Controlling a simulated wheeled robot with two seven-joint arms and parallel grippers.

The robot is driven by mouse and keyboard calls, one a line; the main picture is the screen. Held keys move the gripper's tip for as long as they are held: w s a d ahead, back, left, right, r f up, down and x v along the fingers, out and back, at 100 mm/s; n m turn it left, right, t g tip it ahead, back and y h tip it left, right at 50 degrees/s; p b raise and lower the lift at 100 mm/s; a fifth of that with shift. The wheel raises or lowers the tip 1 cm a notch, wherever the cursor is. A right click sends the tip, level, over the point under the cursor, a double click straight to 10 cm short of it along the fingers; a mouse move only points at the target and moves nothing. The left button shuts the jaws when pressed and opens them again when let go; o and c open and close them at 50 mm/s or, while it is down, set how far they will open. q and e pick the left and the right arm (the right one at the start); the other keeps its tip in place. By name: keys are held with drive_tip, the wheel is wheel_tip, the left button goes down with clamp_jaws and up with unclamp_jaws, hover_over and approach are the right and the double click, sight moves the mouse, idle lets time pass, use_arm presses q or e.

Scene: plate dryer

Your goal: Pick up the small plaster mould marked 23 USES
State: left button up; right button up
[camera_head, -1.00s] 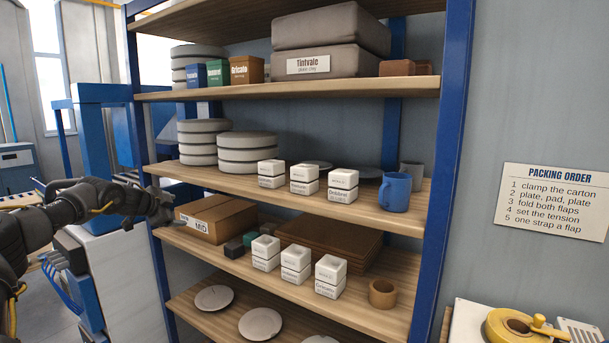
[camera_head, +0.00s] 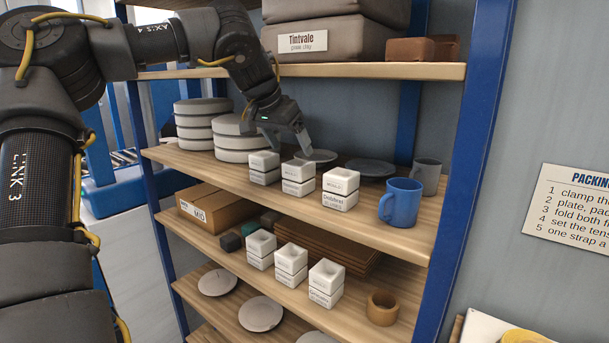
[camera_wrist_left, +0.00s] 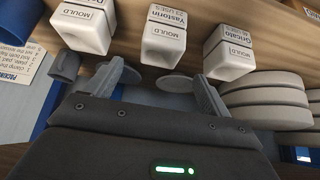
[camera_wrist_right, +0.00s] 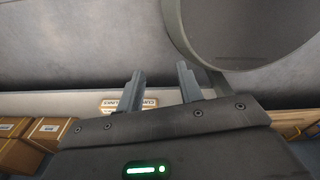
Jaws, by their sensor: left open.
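Three small white plaster moulds stand in a row on the middle shelf. The middle mould (camera_head: 298,177) is labelled Yastorin in the left wrist view (camera_wrist_left: 164,35); its small second line seems to read 23 USES. The left mould (camera_head: 264,167) shows Gricoto in the left wrist view (camera_wrist_left: 229,52). The right mould (camera_head: 341,188) also shows in the left wrist view (camera_wrist_left: 85,27). My left gripper (camera_head: 296,143) is open and empty, just above and behind the middle mould, apart from it. My right gripper (camera_wrist_right: 160,80) is open and empty, away from the moulds.
Stacked grey discs (camera_head: 237,140) stand left of the moulds, with dark plates (camera_head: 370,168) behind and a blue mug (camera_head: 400,202) to the right. The upper shelf (camera_head: 400,71) is overhead. Three similar moulds (camera_head: 291,262) stand on the shelf below.

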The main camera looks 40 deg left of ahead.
sight(298, 162)
use_arm(q)
drive_tip(key=shift+w+a+f+p, duration=0.2)
drive_tip(key=shift+f+p, duration=0.1)
drive_tip(key=shift+f, duration=0.15)
drive_tip(key=shift+w+a+f+p, duration=0.1)
drive_tip(key=shift+w+f+p, duration=0.15)
drive_tip(key=shift+f, duration=0.15)
drive_tip(key=shift+w+f, duration=0.15)
drive_tip(key=shift+f, duration=0.05)
drive_tip(key=shift+w+d+f+p, duration=0.1)
drive_tip(key=shift+w+f+p, duration=0.35)
drive_tip(key=shift+p, duration=0.6)
drive_tip(key=p+x, duration=0.2)
drive_tip(key=x, duration=0.1)
drive_tip(key=shift+d+f, duration=0.1)
drive_tip(key=shift+w+f, duration=0.2)
drive_tip(key=shift+f, duration=0.2)
drive_tip(key=shift+s+r, duration=0.1)
drive_tip(key=shift+s, duration=0.05)
drive_tip(key=c, duration=1.3)
use_arm(e)
drive_tip(key=r, duration=0.5)
drive_tip(key=shift+w+a+r, duration=0.15)
drive_tip(key=shift+a, duration=0.05)
